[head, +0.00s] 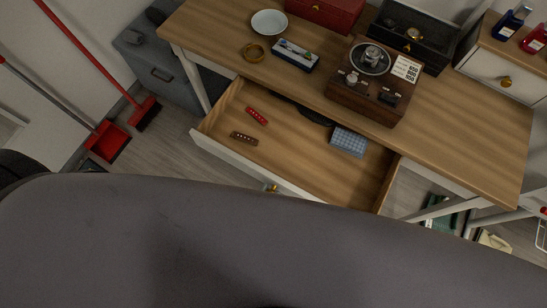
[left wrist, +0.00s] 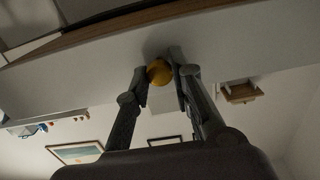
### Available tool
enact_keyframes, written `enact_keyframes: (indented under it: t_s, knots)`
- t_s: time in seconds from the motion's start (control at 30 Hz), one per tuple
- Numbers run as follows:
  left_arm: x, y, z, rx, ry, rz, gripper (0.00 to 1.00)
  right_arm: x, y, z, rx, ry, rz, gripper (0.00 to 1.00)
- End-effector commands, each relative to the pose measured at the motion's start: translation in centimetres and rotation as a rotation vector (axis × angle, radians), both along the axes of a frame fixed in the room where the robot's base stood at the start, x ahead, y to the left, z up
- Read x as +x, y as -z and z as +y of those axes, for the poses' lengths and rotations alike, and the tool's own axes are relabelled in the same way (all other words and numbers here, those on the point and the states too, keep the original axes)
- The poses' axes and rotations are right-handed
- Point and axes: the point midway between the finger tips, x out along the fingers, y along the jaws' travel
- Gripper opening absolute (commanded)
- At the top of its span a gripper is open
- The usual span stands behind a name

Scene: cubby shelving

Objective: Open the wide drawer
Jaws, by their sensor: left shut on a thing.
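The wide drawer (head: 300,153) of the wooden desk is pulled well out in the head view. Its white front (head: 235,160) faces me, and its inside is in plain sight. In the left wrist view, my left gripper (left wrist: 160,69) has its two fingers on either side of the round brass knob (left wrist: 159,74), shut on it, against the white drawer front. The knob also shows in the head view (head: 271,187), partly hidden by my own grey body. My right gripper is in neither view.
In the drawer lie a red item (head: 257,116), a brown item (head: 244,138) and a blue-grey checked box (head: 348,142). On the desktop stand a record player (head: 372,85), a plate (head: 269,22) and cases. A broom and dustpan (head: 108,141) are at left.

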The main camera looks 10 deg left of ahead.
Motion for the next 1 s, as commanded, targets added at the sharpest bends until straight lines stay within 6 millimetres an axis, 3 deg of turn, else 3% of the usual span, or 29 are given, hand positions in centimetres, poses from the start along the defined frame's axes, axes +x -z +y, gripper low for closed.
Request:
enact_keyframes:
  t_s: [0.43,0.47,0.5,0.77,1.0]
  knots:
    - [-0.41,0.04,0.16,0.000,-0.001,0.000,0.00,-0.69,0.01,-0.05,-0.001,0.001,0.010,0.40]
    - [-0.41,0.04,0.16,0.000,-0.001,0.000,0.22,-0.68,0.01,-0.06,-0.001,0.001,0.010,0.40]
    - [-0.40,0.04,0.16,0.000,-0.001,0.000,0.25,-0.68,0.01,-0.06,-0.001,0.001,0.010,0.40]
    - [-0.38,0.03,0.15,0.000,0.000,0.000,0.41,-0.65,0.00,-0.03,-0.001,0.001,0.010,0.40]
    - [-0.39,0.02,0.14,0.000,0.000,0.000,0.41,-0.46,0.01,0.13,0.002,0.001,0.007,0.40]
